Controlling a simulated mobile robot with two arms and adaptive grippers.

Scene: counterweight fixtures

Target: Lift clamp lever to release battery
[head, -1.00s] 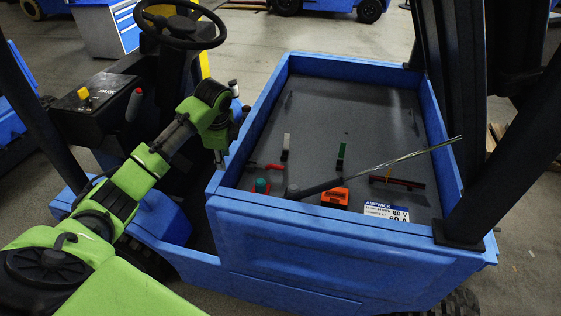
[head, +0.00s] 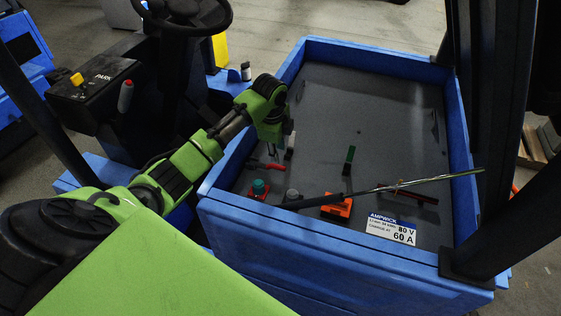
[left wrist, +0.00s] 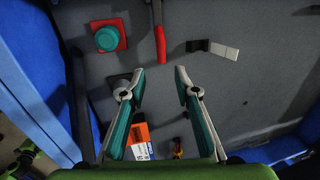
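The large grey panel (head: 385,110) inside the blue-walled bay carries an 80 V, 60 A label (head: 391,229); I cannot tell whether it is the battery's top. A red-handled lever (head: 262,165) lies near the left wall. It also shows in the left wrist view (left wrist: 160,45), just beyond my fingertips. A white-ended black lever (head: 290,145) is near it, also in the left wrist view (left wrist: 212,49). A green-ended lever (head: 349,158) stands farther right. Which one is the clamp lever is unclear. My left gripper (left wrist: 159,79) is open and empty above the panel. My right gripper is out of view.
A teal button on a red base (head: 258,189) sits near the left front corner. A dark red bar (head: 412,196) lies at right.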

